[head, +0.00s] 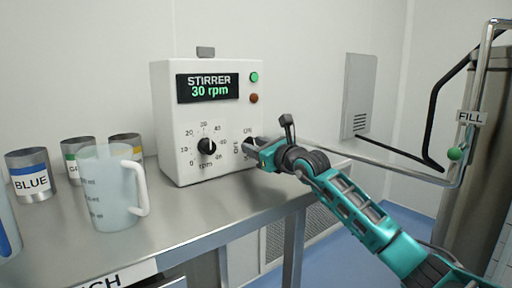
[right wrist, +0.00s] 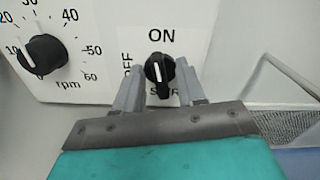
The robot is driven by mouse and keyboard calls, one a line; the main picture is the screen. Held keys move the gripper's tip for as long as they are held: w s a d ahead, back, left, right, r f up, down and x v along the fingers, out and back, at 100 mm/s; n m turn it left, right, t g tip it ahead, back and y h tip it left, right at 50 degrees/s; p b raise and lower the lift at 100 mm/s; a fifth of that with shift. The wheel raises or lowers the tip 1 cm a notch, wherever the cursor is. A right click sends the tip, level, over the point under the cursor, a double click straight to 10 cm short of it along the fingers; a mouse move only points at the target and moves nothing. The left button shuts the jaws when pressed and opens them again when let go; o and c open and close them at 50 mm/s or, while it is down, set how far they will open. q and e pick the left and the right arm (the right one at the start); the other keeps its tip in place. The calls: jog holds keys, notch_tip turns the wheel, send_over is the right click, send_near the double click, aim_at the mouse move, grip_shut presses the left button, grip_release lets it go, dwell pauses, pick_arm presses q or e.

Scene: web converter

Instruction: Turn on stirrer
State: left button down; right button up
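The white stirrer box (head: 170,120) stands on the steel bench. Its display (head: 207,87) reads "STIRRER 30 rpm". The black ON/OFF knob (right wrist: 159,72) shows in the right wrist view, with "ON" above it and "OFF" to its left. Its white mark points up, slightly left, close to ON. My right gripper (right wrist: 160,82) has one finger on each side of this knob, with narrow gaps that look clear of it. In the head view the right gripper (head: 256,148) is at the box's lower right and hides most of the knob. My left gripper is out of view.
The rpm dial (head: 207,146) is left of the switch. A green light (head: 254,77) looks lit above a darker red one (head: 254,98). A clear jug (head: 108,200) and several labelled metal cups, including BLUE (head: 30,173), stand left. A FILL pipe (head: 420,176) is at right.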

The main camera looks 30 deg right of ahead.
grip_shut()
dwell(0.3)
jog(key=m+p, duration=0.1)
jog(key=m, duration=0.1)
jog(key=shift+r+m, duration=0.15)
jog(key=shift+m, duration=0.15)
grip_release()
dwell(0.3)
